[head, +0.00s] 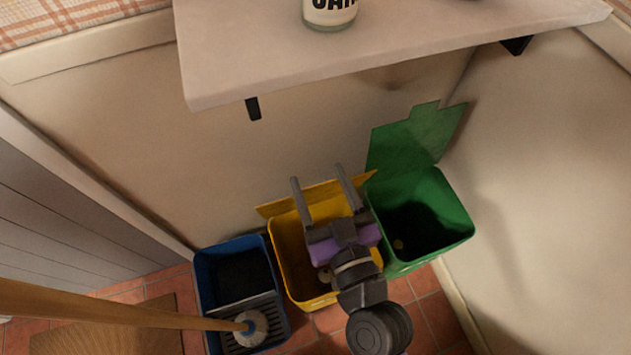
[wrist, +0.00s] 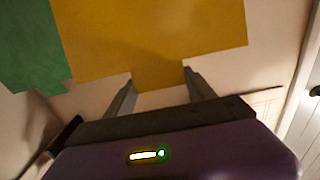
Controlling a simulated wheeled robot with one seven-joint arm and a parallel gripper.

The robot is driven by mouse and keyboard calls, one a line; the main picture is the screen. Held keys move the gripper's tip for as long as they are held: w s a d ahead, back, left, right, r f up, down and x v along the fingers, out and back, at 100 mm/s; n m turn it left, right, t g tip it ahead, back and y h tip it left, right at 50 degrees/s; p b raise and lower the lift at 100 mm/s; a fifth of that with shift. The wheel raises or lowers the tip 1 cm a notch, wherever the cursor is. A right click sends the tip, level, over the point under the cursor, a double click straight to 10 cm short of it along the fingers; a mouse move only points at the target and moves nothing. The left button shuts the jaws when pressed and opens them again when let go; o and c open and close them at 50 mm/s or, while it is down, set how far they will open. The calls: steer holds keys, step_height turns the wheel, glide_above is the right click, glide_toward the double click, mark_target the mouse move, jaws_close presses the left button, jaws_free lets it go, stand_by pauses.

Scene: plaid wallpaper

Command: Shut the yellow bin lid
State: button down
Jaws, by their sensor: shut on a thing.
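The yellow bin (head: 290,262) stands between a blue and a green bin in the head view. Its lid (head: 322,191) is open and raised at the back, near the wall, seen almost edge-on. In the wrist view the yellow lid (wrist: 155,38) fills the top middle as a flat panel. My gripper (head: 318,174) reaches over the bin from the front. In the wrist view my gripper (wrist: 159,75) has a finger at each side of the lid's narrow tab and is shut on it. My gripper's body hides part of the bin's inside.
The green bin (head: 457,218) at right has its lid (head: 405,140) raised. The blue bin (head: 203,275) at left holds a mop with a long wooden handle (head: 110,312). A shelf (head: 380,55) with a jar (head: 330,14) juts out above.

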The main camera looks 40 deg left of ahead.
steer(key=s+d+f+b, duration=0.1)
steer(key=d+b, duration=0.1)
steer(key=b, duration=0.1)
steer(key=shift+s+f, duration=0.15)
steer(key=shift+s+d+f+b, duration=0.35)
steer(key=shift+d+b, duration=0.2)
steer(key=shift+b, duration=0.1)
steer(key=shift+s+d+f+b, duration=0.25)
steer(key=shift+s+d+b, duration=0.15)
steer(key=shift+d+b, duration=0.25)
steer(key=shift+s+d+f+b, duration=0.35)
steer(key=shift+d+b, duration=0.15)
steer(key=shift+b, duration=0.2)
steer(key=shift+c, duration=1.6)
jaws_free()
steer(key=shift+r, duration=0.1)
steer(key=b+v, duration=0.1)
steer(key=v, duration=0.6)
steer(key=shift+s+d+b, duration=0.25)
steer(key=shift+d+b, duration=0.05)
steer(key=shift+d, duration=0.05)
